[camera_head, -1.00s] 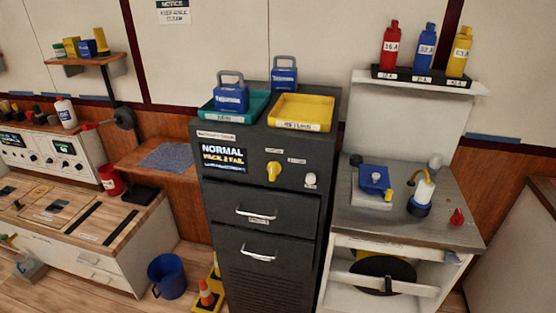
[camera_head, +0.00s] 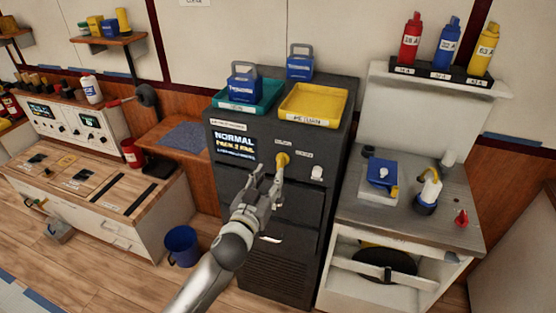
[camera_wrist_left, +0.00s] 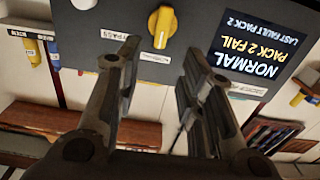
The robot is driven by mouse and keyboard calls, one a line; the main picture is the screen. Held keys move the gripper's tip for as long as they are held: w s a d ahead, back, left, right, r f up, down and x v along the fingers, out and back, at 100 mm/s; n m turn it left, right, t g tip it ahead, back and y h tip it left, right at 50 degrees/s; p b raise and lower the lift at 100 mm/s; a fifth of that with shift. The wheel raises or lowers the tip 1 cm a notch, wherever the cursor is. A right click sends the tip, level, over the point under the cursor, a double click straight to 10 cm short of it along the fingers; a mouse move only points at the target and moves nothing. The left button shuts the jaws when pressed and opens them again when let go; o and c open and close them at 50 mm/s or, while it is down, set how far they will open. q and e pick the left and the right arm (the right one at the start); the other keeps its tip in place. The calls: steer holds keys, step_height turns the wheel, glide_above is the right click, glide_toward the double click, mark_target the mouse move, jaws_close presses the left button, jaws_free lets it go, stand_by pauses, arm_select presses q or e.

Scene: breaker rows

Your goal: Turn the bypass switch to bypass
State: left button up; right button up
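The bypass switch is a yellow knob (camera_head: 282,159) on the front of the dark cabinet. Its grip stands roughly upright; a label reading BYPASS lies to its left in the wrist view, where the panel appears upside down. The knob also shows in the left wrist view (camera_wrist_left: 162,27), beyond the fingertips and between them. My left gripper (camera_head: 269,174) is open and empty, just in front of and below-left of the knob in the head view. Its two fingers (camera_wrist_left: 165,70) are spread apart, and I see no contact. My right gripper is not in view.
A display (camera_head: 234,146) reading NORMAL, PACK 2 FAIL is left of the knob. A white knob (camera_head: 317,173) is to its right. A teal tray (camera_head: 262,103) and a yellow tray (camera_head: 312,120) sit on the cabinet. A metal-topped counter (camera_head: 400,215) stands to the right.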

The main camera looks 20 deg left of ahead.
mark_target(279, 160)
arm_select(q)
steer(key=w+p, duration=0.1)
steer(key=w, duration=0.6)
steer(key=shift+w+d, duration=0.15)
steer(key=shift+w, duration=0.05)
jaws_close()
